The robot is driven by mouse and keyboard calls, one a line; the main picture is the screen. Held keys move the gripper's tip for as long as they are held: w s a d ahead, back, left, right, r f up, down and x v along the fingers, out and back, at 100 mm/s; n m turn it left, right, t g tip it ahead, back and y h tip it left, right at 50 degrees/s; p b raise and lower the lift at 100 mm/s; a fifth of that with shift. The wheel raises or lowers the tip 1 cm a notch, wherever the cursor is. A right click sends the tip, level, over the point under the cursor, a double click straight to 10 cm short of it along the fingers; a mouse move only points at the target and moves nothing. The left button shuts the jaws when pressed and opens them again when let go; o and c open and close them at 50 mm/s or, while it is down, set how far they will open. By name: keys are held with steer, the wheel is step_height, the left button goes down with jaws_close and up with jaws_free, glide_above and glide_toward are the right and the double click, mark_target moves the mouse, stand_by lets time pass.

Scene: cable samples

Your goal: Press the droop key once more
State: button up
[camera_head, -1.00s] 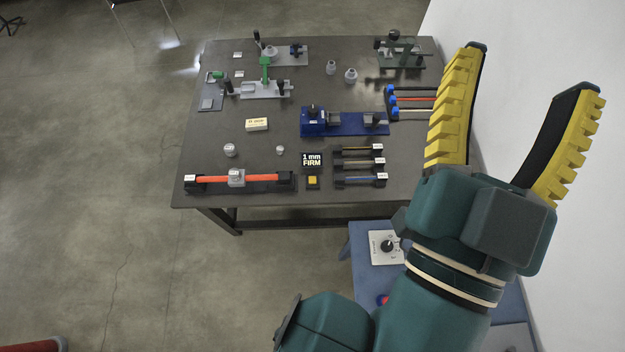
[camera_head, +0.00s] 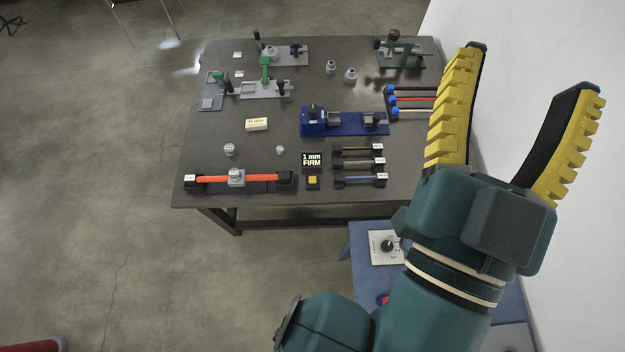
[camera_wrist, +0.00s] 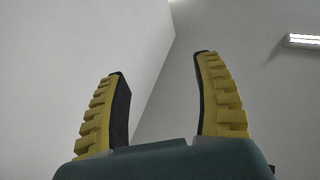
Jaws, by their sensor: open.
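The droop key appears to be the small yellow button (camera_head: 312,181) on a dark base near the table's front edge. Just behind it stands a small black display (camera_head: 312,161) reading "1 mm FIRM". To its left an orange cable (camera_head: 210,179) lies across a black holder, with a grey weight (camera_head: 236,177) at its middle. My gripper (camera_head: 530,75) is raised at the right of the head view, near the white wall, well away from the key. Its yellow-and-black fingers are apart with nothing between them. In the wrist view my gripper (camera_wrist: 160,85) points at bare wall and ceiling.
The dark table (camera_head: 230,130) also carries a blue clamp fixture (camera_head: 350,123), several short cable samples in holders (camera_head: 358,163), round weights (camera_head: 230,149) and grey fixtures at the back (camera_head: 262,89). A dial box (camera_head: 386,247) sits on a blue stand in front. The white wall is close on the right.

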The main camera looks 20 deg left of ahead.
jaws_close()
steer(key=c, duration=1.2)
jaws_free()
